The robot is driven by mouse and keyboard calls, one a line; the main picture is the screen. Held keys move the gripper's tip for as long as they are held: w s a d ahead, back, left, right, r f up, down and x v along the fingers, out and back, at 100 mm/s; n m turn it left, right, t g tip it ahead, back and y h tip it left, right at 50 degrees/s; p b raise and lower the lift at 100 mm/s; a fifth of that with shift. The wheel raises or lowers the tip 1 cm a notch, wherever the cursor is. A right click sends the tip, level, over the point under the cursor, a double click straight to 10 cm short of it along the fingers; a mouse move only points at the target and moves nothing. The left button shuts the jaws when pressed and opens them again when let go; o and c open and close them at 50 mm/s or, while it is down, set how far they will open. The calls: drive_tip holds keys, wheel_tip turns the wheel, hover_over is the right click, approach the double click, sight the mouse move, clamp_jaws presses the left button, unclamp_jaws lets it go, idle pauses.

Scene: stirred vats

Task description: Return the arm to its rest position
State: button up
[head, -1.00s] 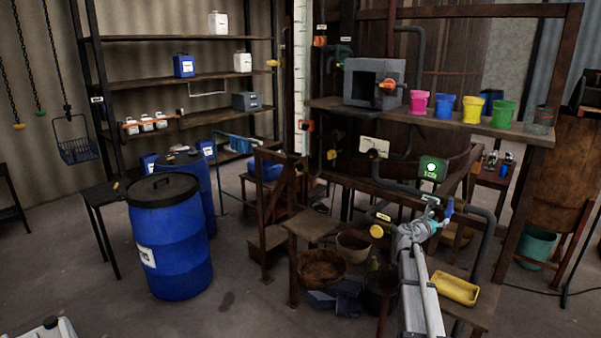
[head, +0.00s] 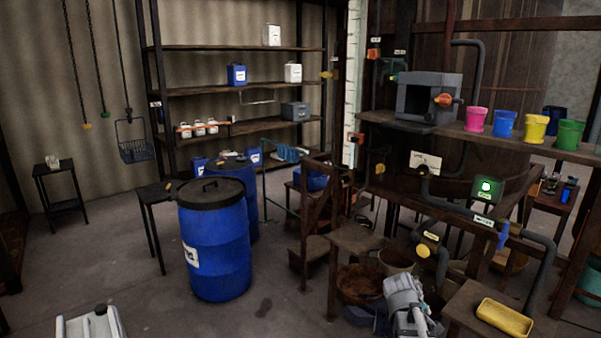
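My arm (head: 408,303) shows at the bottom of the head view, right of centre, as a grey and white link end. It is low in the picture, in front of the bowls under the bench and left of the yellow tray (head: 504,318). No fingers can be made out, so whether my gripper is open or shut does not show. Nothing held can be seen at the arm's end.
A small wooden table (head: 355,238) and brown bowl (head: 357,284) stand just behind my arm. A pipe with a blue valve handle (head: 503,237) runs to its right. A blue drum (head: 215,250) stands left. Floor between the drum and a pale object (head: 90,322) is clear.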

drive_tip(key=s+a+f+m+g+y, duration=0.1)
drive_tip(key=s+a+m+y, duration=0.1)
drive_tip(key=s+a, duration=0.4)
drive_tip(key=s+a+f+m+g+y, duration=0.2)
drive_tip(key=s+a, duration=0.4)
drive_tip(key=a, duration=0.5)
drive_tip(key=shift+f+m+y, duration=0.15)
drive_tip(key=shift+m+y, duration=0.65)
drive_tip(key=shift+y, duration=0.4)
drive_tip(key=shift+a, duration=0.1)
drive_tip(key=shift+c, duration=0.4)
drive_tip(key=shift+s, duration=0.1)
